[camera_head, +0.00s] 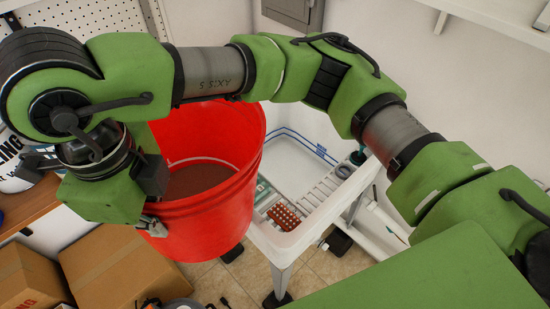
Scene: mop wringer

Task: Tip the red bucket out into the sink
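The red bucket (215,205) is left of centre, close to upright, with brownish contents visible inside. It appears raised off the floor, beside the white sink (330,205) and overlapping its left edge in the picture. My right arm comes in from the right and arches over the bucket. Its gripper (150,225) is at the bucket's left rim and looks shut on it; the wrist partly hides the contact. The sink basin is open on top, behind and right of the bucket. My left gripper is not in view.
A red rack of small items (285,216) and other things lie along the sink's near-left side. Cardboard boxes (115,265) stand on the floor at lower left. A wooden shelf (28,210) is at the left edge. A white shelf (500,18) is at upper right.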

